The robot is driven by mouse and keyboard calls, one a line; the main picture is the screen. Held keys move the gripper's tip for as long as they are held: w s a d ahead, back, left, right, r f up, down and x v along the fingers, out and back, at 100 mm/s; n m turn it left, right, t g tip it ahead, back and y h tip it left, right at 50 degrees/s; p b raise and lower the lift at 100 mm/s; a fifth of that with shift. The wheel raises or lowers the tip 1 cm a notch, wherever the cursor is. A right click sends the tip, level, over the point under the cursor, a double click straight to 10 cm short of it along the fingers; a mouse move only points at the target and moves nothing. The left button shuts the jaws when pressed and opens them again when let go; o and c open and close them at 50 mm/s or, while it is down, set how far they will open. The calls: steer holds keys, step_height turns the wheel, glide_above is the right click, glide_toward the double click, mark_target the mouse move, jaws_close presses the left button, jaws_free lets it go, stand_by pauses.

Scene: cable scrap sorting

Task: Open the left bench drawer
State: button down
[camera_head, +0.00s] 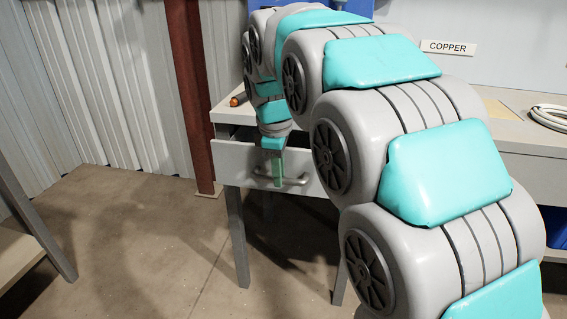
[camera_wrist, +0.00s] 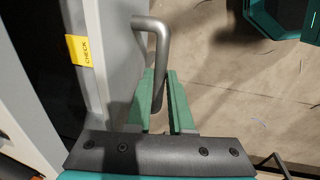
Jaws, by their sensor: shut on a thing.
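The left bench drawer (camera_head: 234,160) is partly pulled out, with a dark gap between its light front and the bench top. Its grey bar handle (camera_head: 298,181) shows beside my gripper (camera_head: 278,180). In the wrist view the bent metal handle (camera_wrist: 150,27) runs down between the green fingers of my gripper (camera_wrist: 160,82), which is shut on it. The drawer front (camera_wrist: 122,60) stands just left of the handle there. My arm hides the right part of the drawer in the head view.
A yellow CHECK label (camera_wrist: 80,50) is at the drawer's upper edge. The bench top (camera_head: 228,112) carries a small dark tool with an orange end (camera_head: 236,100). A rust-red post (camera_head: 190,90) stands left of the bench. The floor (camera_head: 130,230) in front is clear.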

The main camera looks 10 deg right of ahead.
steer(key=s+a+b, duration=0.1)
steer(key=s+a, duration=0.3)
steer(key=s, duration=0.9)
steer(key=shift+s+a, duration=0.15)
steer(key=shift+s, duration=0.05)
steer(key=c, duration=0.8)
jaws_free()
steer(key=r, duration=0.2)
steer(key=s+r, duration=0.1)
steer(key=r, duration=0.4)
steer(key=shift+s+a+r, duration=0.2)
steer(key=shift+a+r, duration=0.05)
steer(key=shift+r, duration=0.1)
